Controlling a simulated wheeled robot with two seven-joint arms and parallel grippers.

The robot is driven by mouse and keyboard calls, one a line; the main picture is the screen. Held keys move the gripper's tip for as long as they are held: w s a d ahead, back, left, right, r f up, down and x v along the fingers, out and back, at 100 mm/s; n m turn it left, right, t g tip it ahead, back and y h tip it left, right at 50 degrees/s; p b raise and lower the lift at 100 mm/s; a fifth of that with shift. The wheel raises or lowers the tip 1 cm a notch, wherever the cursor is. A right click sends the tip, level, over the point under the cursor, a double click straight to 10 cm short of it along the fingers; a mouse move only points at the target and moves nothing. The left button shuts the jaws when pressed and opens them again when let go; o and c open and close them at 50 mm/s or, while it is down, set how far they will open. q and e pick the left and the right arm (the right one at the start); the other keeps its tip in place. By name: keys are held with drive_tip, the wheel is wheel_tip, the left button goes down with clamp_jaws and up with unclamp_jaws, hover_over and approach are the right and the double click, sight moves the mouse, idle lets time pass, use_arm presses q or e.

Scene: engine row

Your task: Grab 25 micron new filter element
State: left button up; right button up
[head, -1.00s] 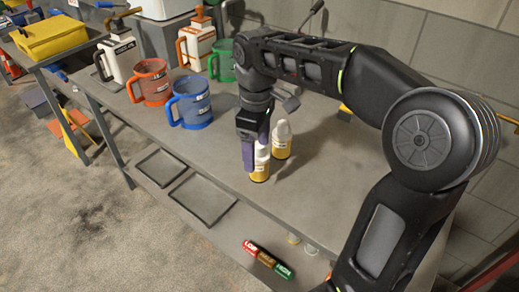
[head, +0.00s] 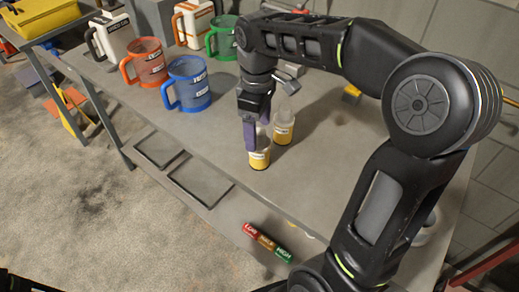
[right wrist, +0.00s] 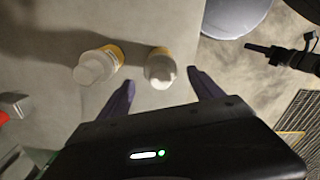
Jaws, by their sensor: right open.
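Two small cylinders with yellow lower parts and pale tops stand upright on the grey bench. The front one (head: 260,160) is nearer the bench's front edge, and the other (head: 284,132) stands behind and to its right. Their labels are too small to read, so I cannot tell which is the 25 micron filter element. My right gripper (head: 254,134) points down at the front cylinder, its purple fingers open and partly hiding it. In the right wrist view, one pale-topped cylinder (right wrist: 160,67) sits just ahead of the gap between the open fingers (right wrist: 163,84); the other (right wrist: 97,66) is outside, left. My left gripper is not in view.
A blue jug (head: 188,84), an orange jug (head: 145,64) and a green jug (head: 222,38) stand left on the bench (head: 340,150). White containers stand behind them. A red, brown and green marked strip (head: 267,243) lies below the front edge. The bench right of the cylinders is mostly clear.

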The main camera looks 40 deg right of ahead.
sight(259, 143)
drive_tip(key=shift+s+f+p, duration=0.15)
drive_tip(key=shift+f+p, duration=0.05)
drive_tip(key=shift+f, duration=1.1)
drive_tip(key=shift+s+f+p, duration=0.1)
drive_tip(key=shift+f+p, duration=0.05)
drive_tip(key=shift+f, duration=1.15)
drive_tip(key=c, duration=1.5)
drive_tip(key=shift+o, duration=0.2)
drive_tip(key=shift+r, duration=0.1)
wheel_tip(259, 143, up, 10)
drive_tip(key=shift+f, duration=0.1)
